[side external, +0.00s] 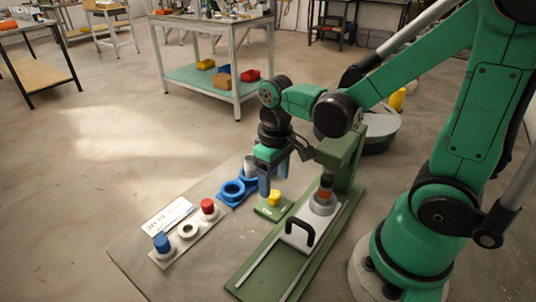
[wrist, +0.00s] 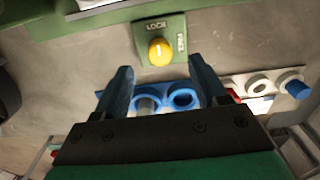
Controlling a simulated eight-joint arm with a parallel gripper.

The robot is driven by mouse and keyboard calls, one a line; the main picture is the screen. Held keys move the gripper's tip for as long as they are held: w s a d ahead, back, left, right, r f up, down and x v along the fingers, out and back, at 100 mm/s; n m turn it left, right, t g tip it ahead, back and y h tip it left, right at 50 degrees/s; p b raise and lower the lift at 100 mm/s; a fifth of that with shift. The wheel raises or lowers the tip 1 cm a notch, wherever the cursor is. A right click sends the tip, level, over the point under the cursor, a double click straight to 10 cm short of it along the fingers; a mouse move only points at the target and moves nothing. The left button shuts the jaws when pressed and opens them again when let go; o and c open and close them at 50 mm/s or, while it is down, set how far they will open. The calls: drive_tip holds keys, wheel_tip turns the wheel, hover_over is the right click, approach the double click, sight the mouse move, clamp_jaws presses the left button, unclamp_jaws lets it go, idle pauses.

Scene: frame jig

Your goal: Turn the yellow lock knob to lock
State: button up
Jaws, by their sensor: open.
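The yellow lock knob (side external: 274,198) sits on a small green plate (side external: 266,211) beside the green frame jig. In the wrist view the knob (wrist: 160,52) is at upper centre, with LOCK printed above it and FREE to its right. A small pale mark shows on the knob; I cannot tell exactly which way it points. My gripper (side external: 274,179) points down close above the knob, its blue fingers apart and empty. In the wrist view my gripper (wrist: 160,73) shows its two fingers spread, with the knob beyond the tips, between their lines.
The green jig (side external: 258,268) holds a white plate with a black handle (side external: 300,236) right of the knob. Left are blue rings (side external: 233,188) and a pale strip with a red-capped peg (side external: 208,208) and a blue-capped peg (side external: 162,243). The floor at left is clear.

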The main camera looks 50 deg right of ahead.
drive_tip(key=shift+r, duration=0.85)
wheel_tip(320, 180, up, 6)
drive_tip(key=w+a+t, duration=0.1)
drive_tip(key=t, duration=0.6)
drive_tip(key=shift+a, duration=0.35)
drive_tip(key=shift+w, duration=0.1)
